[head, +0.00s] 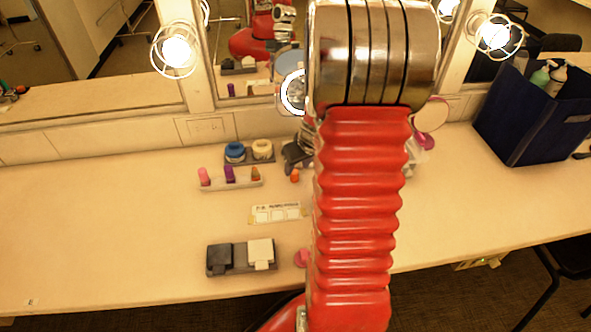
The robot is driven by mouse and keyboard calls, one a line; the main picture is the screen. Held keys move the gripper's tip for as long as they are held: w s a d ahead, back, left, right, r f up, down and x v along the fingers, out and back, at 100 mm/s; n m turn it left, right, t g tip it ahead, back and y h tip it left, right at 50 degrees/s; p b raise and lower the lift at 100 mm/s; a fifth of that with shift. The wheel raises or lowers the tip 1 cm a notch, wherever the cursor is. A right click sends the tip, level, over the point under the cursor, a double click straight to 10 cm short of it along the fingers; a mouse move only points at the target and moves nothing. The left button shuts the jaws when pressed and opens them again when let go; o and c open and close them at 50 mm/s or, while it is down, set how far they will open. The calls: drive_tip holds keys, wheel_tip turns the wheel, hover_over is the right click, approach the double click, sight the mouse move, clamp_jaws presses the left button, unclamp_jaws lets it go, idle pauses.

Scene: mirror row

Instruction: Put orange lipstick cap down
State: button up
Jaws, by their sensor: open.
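A small orange lipstick cap (295,175) is on the counter, to the right of the lipstick rack (232,184). The rack holds a pink, a purple and an orange-brown lipstick (255,174) in a row. My gripper (296,160) shows as a dark shape just behind and above the cap, partly hidden by my red arm. It is open, and the cap shows clear of it at its lower side. I cannot tell whether a finger touches the cap. A pale card with three white squares (277,213) lies in front of the cap.
A dark tray with a blue jar (235,152) and a cream jar (262,149) stands behind the rack. A black and white pair of boxes (241,257) sits near the front edge. A blue bin (535,110) stands right. The left counter is clear. Lit mirrors line the back.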

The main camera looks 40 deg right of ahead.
drive_tip(key=v, duration=0.6)
drive_tip(key=shift+s+r, duration=0.25)
drive_tip(key=shift+r, duration=0.15)
drive_tip(key=shift+a, duration=0.1)
idle(0.3)
drive_tip(key=s+a+r+n, duration=0.1)
drive_tip(key=a+r, duration=0.3)
drive_tip(key=a, duration=0.4)
drive_tip(key=s+a+r+y, duration=0.1)
drive_tip(key=s+a+r, duration=0.1)
drive_tip(key=a+r, duration=0.45)
drive_tip(key=s+a+r+n, duration=0.1)
drive_tip(key=a+r, duration=0.2)
drive_tip(key=a, duration=0.7)
drive_tip(key=s+a+r+t, duration=0.1)
drive_tip(key=s+a+r, duration=0.1)
drive_tip(key=s+a, duration=0.4)
drive_tip(key=shift+s, duration=0.9)
drive_tip(key=shift+a+r, duration=0.1)
drive_tip(key=shift+c, duration=0.2)
